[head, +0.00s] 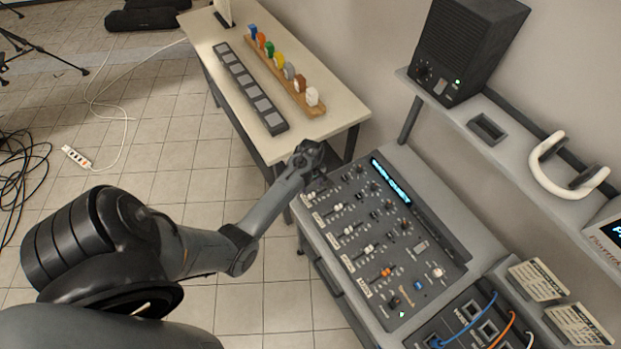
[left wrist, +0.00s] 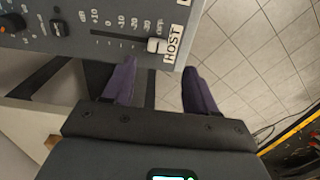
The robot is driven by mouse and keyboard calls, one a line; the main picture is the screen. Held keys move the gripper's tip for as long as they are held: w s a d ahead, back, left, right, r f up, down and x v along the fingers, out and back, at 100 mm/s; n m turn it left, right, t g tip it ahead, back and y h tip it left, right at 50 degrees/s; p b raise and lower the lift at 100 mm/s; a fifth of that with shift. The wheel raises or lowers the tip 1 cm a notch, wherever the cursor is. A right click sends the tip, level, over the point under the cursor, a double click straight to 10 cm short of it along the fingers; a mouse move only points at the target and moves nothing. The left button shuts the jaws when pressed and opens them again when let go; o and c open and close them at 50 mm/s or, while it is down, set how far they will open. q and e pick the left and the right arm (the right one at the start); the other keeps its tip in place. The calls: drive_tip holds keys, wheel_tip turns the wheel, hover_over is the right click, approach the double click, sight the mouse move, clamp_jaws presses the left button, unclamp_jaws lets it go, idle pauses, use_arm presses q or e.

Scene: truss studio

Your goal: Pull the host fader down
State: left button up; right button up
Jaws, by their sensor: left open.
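The grey mixing console (head: 345,262) stands at the right in the head view, with rows of fader slots and knobs. My left gripper (head: 318,176) is over its far left corner and covers part of the top row. In the left wrist view my left gripper (left wrist: 159,68) is open and empty, with its two dark purple fingers apart at the console's edge. The host fader's white cap (left wrist: 155,45) sits at the low-number end of its slot, beside the HOST label (left wrist: 173,43), in line with the gap between the fingers. My right gripper is not in view.
Other fader rows, including an orange cap (head: 386,272), run toward the near side. A patch panel with cables (head: 485,325) adjoins the console. A black speaker (head: 465,50) and headphones (head: 568,170) are on the shelf. A table (head: 335,115) stands beyond. Tiled floor is left.

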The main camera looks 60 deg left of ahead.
use_arm(q)
drive_tip(key=shift+r, duration=1.75)
drive_tip(key=shift+s, duration=0.1)
drive_tip(key=s+d+f+m+g+y+p, duration=0.1)
drive_tip(key=s+d+m+p, duration=0.15)
drive_tip(key=s, duration=0.55)
drive_tip(key=s+d+m+g+p, duration=0.1)
drive_tip(key=s+d, duration=0.3)
drive_tip(key=s, duration=0.3)
drive_tip(key=d+r+m+t+h+p, duration=0.1)
drive_tip(key=d+r+m+t, duration=0.4)
drive_tip(key=d+r+m, duration=1.1)
wheel_tip(320, 180, up, 5)
drive_tip(key=d+p, duration=0.1)
drive_tip(key=d, duration=0.2)
drive_tip(key=shift+s+f+t, duration=0.2)
drive_tip(key=shift+s+t, duration=0.05)
drive_tip(key=shift+t, duration=0.05)
drive_tip(key=shift+m, duration=0.25)
